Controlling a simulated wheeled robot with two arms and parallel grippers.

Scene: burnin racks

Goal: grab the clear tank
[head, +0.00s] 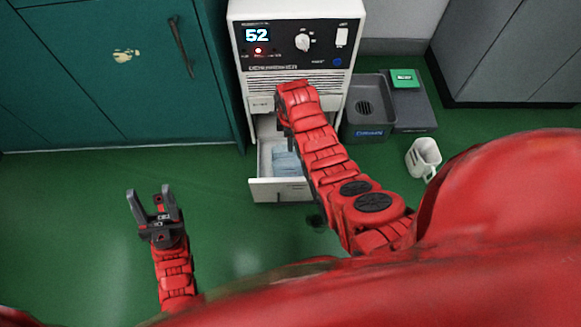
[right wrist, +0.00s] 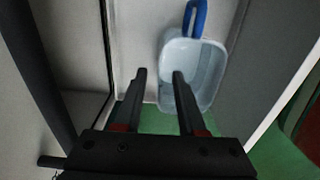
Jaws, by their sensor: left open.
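The clear tank (right wrist: 205,75) is a pale bluish, see-through container with a blue handle (right wrist: 196,18) at the top of the right wrist view. In the head view the tank (head: 285,162) shows partly inside the pulled-out white drawer (head: 280,190) of the dehumidifier, with my right arm covering part of it. My right gripper (right wrist: 159,74) is open, with nothing between its fingers. Its right fingertip overlaps the tank's left side in the picture; I cannot tell if they touch. In the head view its fingers are hidden. My left gripper (head: 150,192) is open and empty over the floor.
The white dehumidifier (head: 290,75) shows 52 and a red light. A grey basin (head: 368,125) with a drain stands to its right, beside a green item (head: 405,78) on a dark grey slab. A white jug (head: 424,158) is on the green floor. Teal cabinets (head: 110,70) stand left.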

